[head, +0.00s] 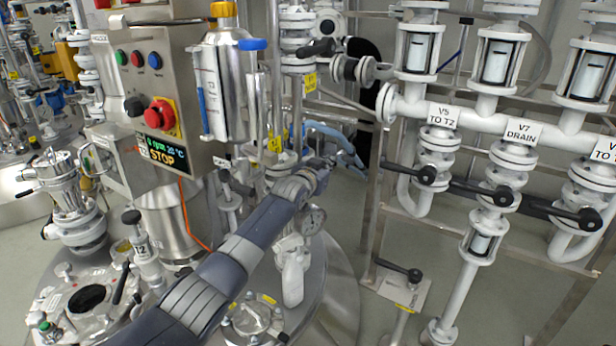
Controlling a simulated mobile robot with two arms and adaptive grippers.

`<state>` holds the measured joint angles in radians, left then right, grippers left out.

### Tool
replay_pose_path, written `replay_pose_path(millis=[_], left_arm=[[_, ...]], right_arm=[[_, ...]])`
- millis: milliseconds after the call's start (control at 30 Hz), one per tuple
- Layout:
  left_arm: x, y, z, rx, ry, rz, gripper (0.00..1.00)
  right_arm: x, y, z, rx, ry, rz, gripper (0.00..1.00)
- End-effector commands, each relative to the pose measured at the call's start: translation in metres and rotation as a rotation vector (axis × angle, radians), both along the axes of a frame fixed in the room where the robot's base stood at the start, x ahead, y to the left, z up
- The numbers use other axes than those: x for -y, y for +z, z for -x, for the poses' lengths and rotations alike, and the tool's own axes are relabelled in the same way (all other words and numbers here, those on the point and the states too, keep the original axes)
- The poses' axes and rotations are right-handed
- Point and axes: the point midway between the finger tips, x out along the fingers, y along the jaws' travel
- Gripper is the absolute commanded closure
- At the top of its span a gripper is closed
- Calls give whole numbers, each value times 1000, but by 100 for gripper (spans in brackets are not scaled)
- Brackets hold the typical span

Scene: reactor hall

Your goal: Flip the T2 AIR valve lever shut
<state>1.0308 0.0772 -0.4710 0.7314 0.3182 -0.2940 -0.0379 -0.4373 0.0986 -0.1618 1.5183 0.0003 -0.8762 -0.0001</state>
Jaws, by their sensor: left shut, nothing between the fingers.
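No label reading T2 AIR can be made out. Around the steel vessel with the control box, a blue lever (252,44) sticks out level beside a steel cylinder (228,88). A black lever (318,48) sits on the white pipe column to its right, pointing sideways. I cannot tell which of these, if either, is the T2 AIR lever. My left arm reaches up from the bottom. My left gripper (319,170) is shut and empty, below both levers, in front of the white piping. Its fingertips are small and partly hidden. My right gripper is out of view.
A control box (150,90) with a red stop button (160,114) stands left. Grey floor shows between.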

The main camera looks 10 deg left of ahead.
Motion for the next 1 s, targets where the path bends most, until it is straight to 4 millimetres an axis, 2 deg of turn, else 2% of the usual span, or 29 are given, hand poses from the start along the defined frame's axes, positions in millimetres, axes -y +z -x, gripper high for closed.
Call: replay_pose_path(millis=[367,1000], left_arm=[[-9,5,31,2,5,1,100],[-24,16,98,0,7,-2,100]], right_arm=[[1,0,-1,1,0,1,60],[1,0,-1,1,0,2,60]])
